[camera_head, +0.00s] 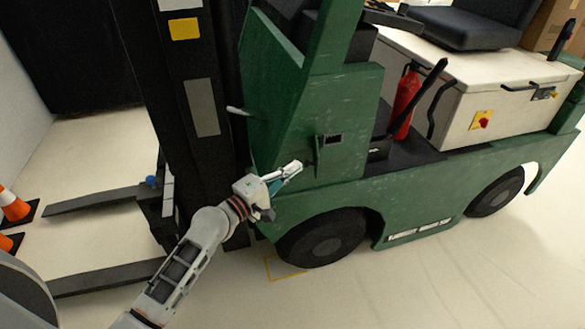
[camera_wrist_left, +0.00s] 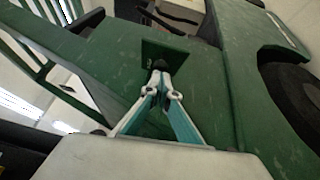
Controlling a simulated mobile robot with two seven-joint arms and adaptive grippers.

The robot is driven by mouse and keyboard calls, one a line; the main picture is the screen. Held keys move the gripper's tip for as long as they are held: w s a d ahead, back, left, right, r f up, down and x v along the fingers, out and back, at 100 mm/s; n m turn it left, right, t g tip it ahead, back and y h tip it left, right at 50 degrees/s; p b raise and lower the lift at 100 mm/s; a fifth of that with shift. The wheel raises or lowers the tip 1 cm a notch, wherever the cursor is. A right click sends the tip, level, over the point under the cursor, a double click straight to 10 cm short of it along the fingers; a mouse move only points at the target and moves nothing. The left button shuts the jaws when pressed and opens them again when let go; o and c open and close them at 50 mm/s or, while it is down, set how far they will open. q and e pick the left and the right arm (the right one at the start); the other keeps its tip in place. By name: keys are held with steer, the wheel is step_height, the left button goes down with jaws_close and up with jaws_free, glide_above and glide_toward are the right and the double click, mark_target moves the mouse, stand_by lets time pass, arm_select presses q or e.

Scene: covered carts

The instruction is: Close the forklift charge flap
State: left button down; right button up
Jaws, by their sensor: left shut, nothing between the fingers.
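The green forklift (camera_head: 290,110) fills the middle and right of the head view. On its green side panel is a small dark charge socket opening (camera_head: 333,139). A narrow green flap (camera_head: 319,157) stands out from the panel at the opening's left, seen nearly edge-on, so it looks open. My left gripper (camera_head: 297,167) is shut and empty, just left of and slightly below the flap. In the left wrist view, its closed fingertips (camera_wrist_left: 160,68) overlap a dark green plate (camera_wrist_left: 168,50), which appears to be the flap. I cannot tell whether they touch. My right gripper is out of view.
The black mast (camera_head: 195,110) rises left of the panel, with forks (camera_head: 105,197) reaching left near the floor. A front wheel (camera_head: 322,238) is below my gripper. A red extinguisher (camera_head: 405,103) stands right of the panel. Orange cones (camera_head: 14,205) are at far left.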

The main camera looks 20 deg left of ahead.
arm_select(q)
steer(key=shift+d, duration=0.1)
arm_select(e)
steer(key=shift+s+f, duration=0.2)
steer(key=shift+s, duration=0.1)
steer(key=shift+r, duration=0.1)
